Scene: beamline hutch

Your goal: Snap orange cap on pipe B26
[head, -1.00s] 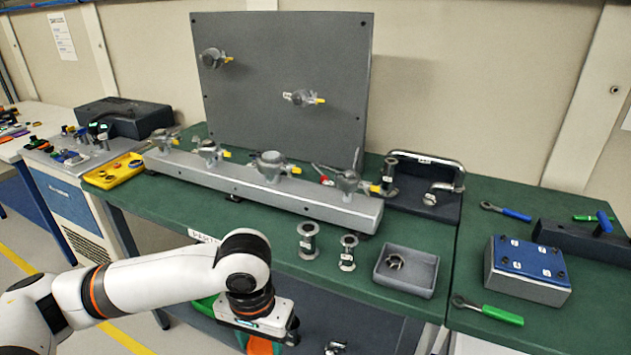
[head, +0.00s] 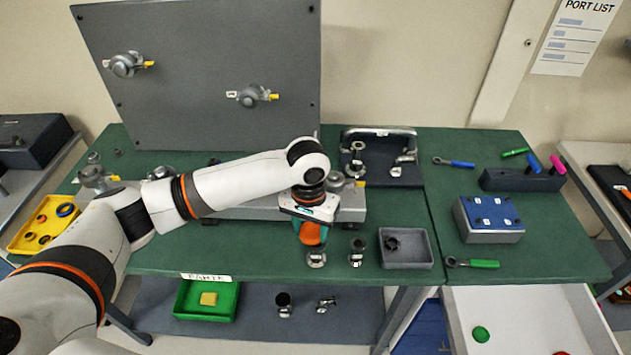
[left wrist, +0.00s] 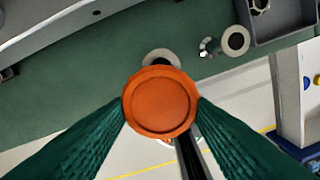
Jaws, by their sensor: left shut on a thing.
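My left gripper (head: 312,232) is shut on a round orange cap (head: 310,234), over the front part of the green bench. In the left wrist view the cap (left wrist: 160,102) sits face-on between the two green fingers. Below and just beyond it is a flanged metal pipe (head: 316,259), mostly hidden by the cap in the left wrist view (left wrist: 160,56). The pipe labels are too small to read, so I cannot tell which is B26. My right gripper is not in view.
A long grey manifold (head: 240,212) runs behind my arm. A green bin (head: 207,300) is on the lower shelf. A green-handled wrench (head: 472,263) lies further right.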

